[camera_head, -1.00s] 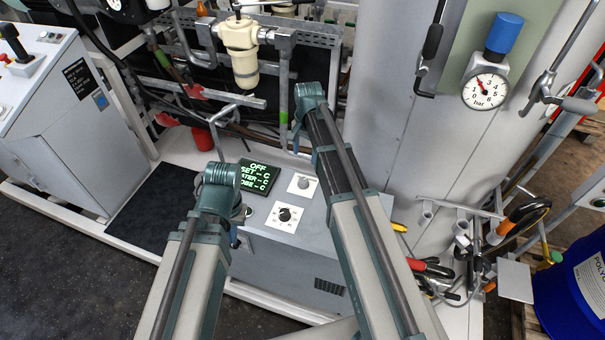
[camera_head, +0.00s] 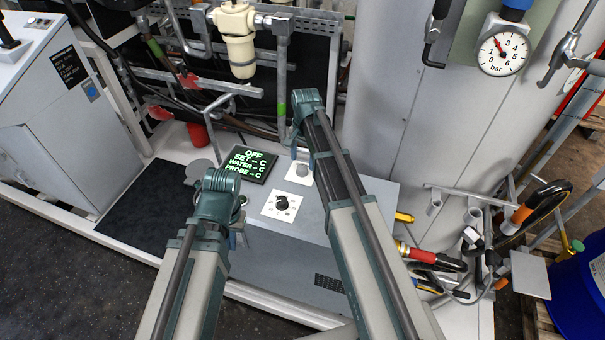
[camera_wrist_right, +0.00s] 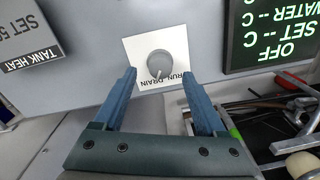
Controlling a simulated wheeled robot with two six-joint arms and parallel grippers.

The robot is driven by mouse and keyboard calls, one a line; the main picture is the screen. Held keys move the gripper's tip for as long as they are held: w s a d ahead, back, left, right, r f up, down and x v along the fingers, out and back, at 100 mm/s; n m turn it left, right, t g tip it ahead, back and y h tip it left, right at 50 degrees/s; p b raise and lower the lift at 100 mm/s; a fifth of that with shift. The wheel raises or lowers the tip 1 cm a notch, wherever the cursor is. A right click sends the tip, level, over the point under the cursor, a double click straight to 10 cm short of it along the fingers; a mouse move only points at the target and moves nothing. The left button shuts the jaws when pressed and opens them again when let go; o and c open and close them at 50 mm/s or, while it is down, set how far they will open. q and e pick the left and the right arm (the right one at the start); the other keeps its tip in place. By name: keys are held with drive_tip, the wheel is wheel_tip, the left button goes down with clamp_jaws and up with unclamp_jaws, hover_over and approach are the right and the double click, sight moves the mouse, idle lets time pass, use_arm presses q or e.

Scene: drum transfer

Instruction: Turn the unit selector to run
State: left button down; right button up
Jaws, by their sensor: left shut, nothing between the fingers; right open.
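The unit selector is a round grey knob (camera_wrist_right: 160,65) on a white plate (camera_wrist_right: 138,47) marked RUN and DRAIN in the right wrist view. It also shows as a small grey knob (camera_head: 302,170) in the head view. I cannot tell its pointer setting clearly. The display (camera_head: 247,163) beside it reads OFF. My right gripper (camera_wrist_right: 159,74) is open, its two blue fingertips at either side of the knob's lower edge in the picture, apart from the knob. My left gripper (camera_head: 238,222) is shut and empty near the cabinet's left end; its fingers are mostly hidden.
A black knob (camera_head: 282,203) on another white plate sits just in front of the selector. A TANK HEAT label (camera_wrist_right: 33,55) lies to the left in the wrist view. Pipes and a cream filter (camera_head: 238,40) stand behind; a large grey tank (camera_head: 400,110) stands right.

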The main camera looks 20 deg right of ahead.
sight(302, 167)
drive_tip(key=shift+f+b, duration=1.4)
drive_tip(key=shift+f, duration=0.55)
drive_tip(key=shift+r, duration=0.1)
clamp_jaws()
